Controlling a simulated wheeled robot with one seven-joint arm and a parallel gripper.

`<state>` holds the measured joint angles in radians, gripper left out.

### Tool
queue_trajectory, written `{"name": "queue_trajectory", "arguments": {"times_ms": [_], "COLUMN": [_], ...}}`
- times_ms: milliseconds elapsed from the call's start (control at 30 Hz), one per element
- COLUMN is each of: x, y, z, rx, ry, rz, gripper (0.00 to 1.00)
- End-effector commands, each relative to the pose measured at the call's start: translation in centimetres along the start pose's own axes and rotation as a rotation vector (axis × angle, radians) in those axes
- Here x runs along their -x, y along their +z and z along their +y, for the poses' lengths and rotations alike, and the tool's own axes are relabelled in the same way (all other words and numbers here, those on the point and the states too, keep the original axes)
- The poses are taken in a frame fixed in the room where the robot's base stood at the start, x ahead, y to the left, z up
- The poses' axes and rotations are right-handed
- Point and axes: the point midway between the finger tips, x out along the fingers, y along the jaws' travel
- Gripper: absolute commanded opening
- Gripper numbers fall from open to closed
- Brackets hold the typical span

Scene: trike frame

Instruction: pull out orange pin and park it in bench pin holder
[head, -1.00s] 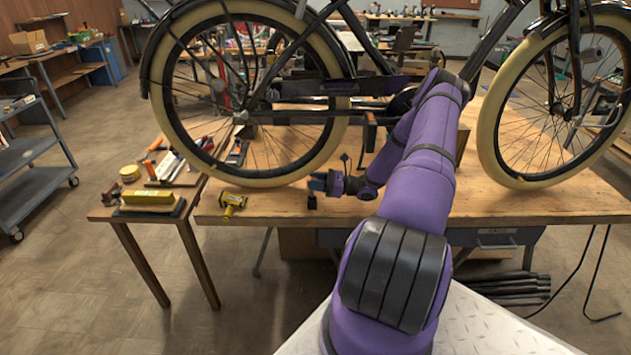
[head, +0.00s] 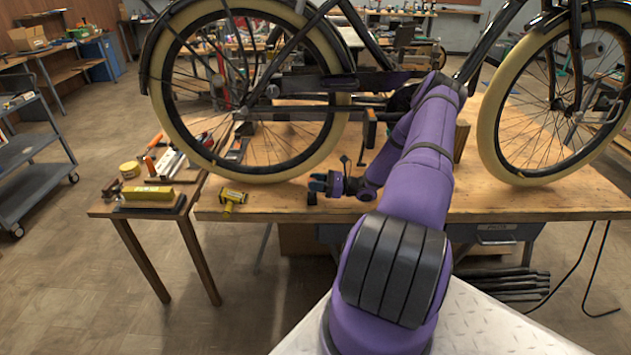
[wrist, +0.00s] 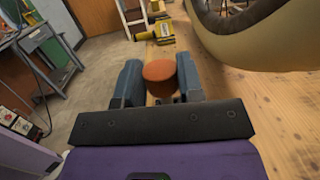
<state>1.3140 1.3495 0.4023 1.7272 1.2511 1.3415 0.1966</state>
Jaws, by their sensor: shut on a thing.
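My gripper (head: 318,182) is low over the front edge of the wooden bench (head: 420,200), below the bike's rear wheel, with its fingers pointing left. In the wrist view its two blue-grey fingers (wrist: 160,82) stand either side of the round orange-brown head of the pin (wrist: 160,70) and are shut on it. The pin's lower part is hidden in the wrist view, and the pin is too small to make out in the head view.
A yellow tool (head: 232,200) lies left of my gripper, near the bench corner. The rear wheel (head: 255,180) stands close behind. A lower side table (head: 110,211) with a yellow box (head: 147,193) and tools is at the left. The bench top to the right is mostly clear.

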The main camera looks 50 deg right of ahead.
Motion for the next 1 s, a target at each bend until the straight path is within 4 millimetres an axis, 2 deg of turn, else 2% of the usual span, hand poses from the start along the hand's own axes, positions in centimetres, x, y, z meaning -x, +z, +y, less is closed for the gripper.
{"name": "queue_trajectory", "arguments": {"times_ms": [967, 1000], "x": [0.3, 0.3], "y": [-2.1, -2.0], "z": [0.0, 0.0], "rx": [0.000, 0.001], "ry": [0.000, 0.000], "rz": [0.000, 0.000], "gripper": [0.11, 0.41]}}
